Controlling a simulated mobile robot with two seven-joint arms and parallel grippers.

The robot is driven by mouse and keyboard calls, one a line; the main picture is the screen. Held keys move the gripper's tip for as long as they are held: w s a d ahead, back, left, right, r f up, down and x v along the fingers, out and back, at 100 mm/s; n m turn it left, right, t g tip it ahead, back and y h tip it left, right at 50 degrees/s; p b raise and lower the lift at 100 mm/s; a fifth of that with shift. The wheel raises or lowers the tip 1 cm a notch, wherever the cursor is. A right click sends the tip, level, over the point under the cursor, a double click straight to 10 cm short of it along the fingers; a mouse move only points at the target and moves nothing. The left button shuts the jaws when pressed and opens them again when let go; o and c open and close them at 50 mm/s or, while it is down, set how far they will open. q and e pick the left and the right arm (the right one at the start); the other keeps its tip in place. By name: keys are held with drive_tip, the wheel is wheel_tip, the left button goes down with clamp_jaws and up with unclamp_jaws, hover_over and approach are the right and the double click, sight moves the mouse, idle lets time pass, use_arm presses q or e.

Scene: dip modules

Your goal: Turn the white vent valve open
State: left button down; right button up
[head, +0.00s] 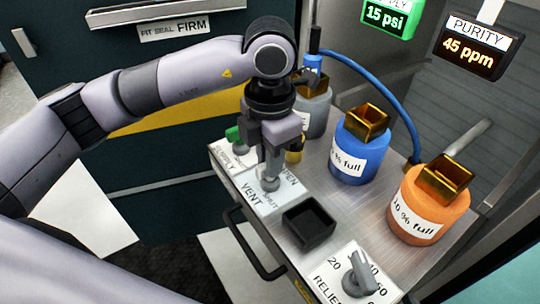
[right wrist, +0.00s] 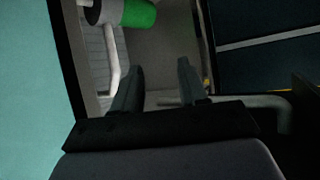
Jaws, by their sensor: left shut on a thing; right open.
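The vent valve (head: 268,184) is a pale knob on the white plate marked VENT, OPEN and SHUT (head: 266,203), at the cart top's left edge in the head view. My left gripper (head: 271,172) points down over it, its fingers closed on the valve. The fingers cover most of the handle, so I cannot tell which mark it points to. My right gripper (right wrist: 158,82) is open and empty in the right wrist view, with no valve between its fingers.
Beside the vent plate are a green supply valve (head: 234,134) and a black square tray (head: 309,223). A grey relief knob (head: 359,274) is nearer. Blue (head: 358,152) and orange (head: 428,212) canisters stand to the right. A dark handle (head: 250,245) juts from the cart's side.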

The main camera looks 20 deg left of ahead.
idle(0.4)
use_arm(q)
drive_tip(key=c, duration=1.1)
unclamp_jaws()
use_arm(e)
drive_tip(key=shift+f, duration=0.1)
use_arm(q)
wheel_tip(320, 180, up, 6)
drive_tip(key=shift+p, duration=0.6)
drive_tip(key=shift+r, duration=0.65)
use_arm(e)
drive_tip(key=shift+s+d+f, duration=0.25)
drive_tip(key=shift+d, duration=0.25)
